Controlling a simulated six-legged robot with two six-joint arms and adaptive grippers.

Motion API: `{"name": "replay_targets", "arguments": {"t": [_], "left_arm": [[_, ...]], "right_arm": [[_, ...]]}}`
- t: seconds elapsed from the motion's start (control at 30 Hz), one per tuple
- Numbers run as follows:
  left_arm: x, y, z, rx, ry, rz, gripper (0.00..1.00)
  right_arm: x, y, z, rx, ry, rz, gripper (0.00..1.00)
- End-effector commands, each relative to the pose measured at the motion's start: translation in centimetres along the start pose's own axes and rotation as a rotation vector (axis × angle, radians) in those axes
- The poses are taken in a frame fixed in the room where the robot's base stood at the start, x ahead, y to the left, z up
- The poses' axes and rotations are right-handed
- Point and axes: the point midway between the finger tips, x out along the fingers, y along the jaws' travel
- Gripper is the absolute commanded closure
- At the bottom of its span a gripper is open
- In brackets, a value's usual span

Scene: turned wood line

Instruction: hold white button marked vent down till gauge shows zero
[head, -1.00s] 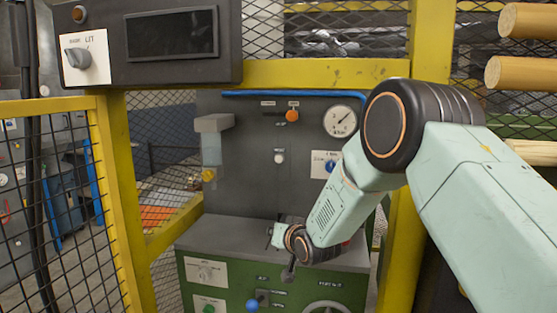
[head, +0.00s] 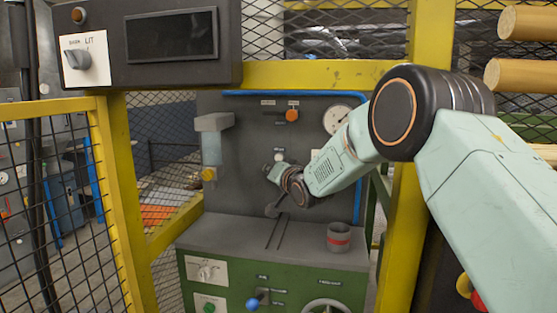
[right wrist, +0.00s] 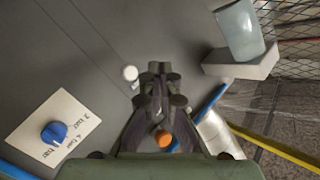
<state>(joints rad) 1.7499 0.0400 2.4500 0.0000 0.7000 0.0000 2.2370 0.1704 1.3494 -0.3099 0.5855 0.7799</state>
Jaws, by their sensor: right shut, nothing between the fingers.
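The white button (head: 279,157) is on the grey panel, just above my right wrist in the head view. The button also shows in the right wrist view (right wrist: 130,73), left of the fingertips with a visible gap. Its marking is not readable. The round gauge (head: 336,120) is at the panel's upper right. My forearm covers part of it, and I cannot read its needle. My right gripper (head: 272,211) is shut and empty, in front of the panel and below the button in the head view. Its closed fingers (right wrist: 158,70) show in the wrist view. My left gripper is not in view.
An orange knob (head: 292,115) is above the button. A blue knob (right wrist: 54,132) sits on a white label. A grey cup with a red band (head: 339,241) stands on the ledge. Yellow posts (head: 404,230) and mesh fencing flank the panel.

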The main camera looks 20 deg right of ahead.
Motion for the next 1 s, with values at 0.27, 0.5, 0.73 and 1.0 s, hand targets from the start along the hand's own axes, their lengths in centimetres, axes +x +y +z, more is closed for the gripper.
{"name": "replay_targets", "arguments": {"t": [0.27,0.5,0.73,1.0], "left_arm": [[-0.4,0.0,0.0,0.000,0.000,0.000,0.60],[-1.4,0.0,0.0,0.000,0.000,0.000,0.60],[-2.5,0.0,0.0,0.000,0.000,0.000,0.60],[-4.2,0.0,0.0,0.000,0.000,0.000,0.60]], "right_arm": [[1.1,0.6,-0.6,-0.001,0.000,0.000,1.00],[3.2,1.7,-1.8,-0.001,0.001,0.000,1.00],[5.0,2.7,-2.8,-0.003,0.000,0.001,1.00],[6.4,3.3,-3.6,-0.001,0.000,-0.001,1.00]]}}
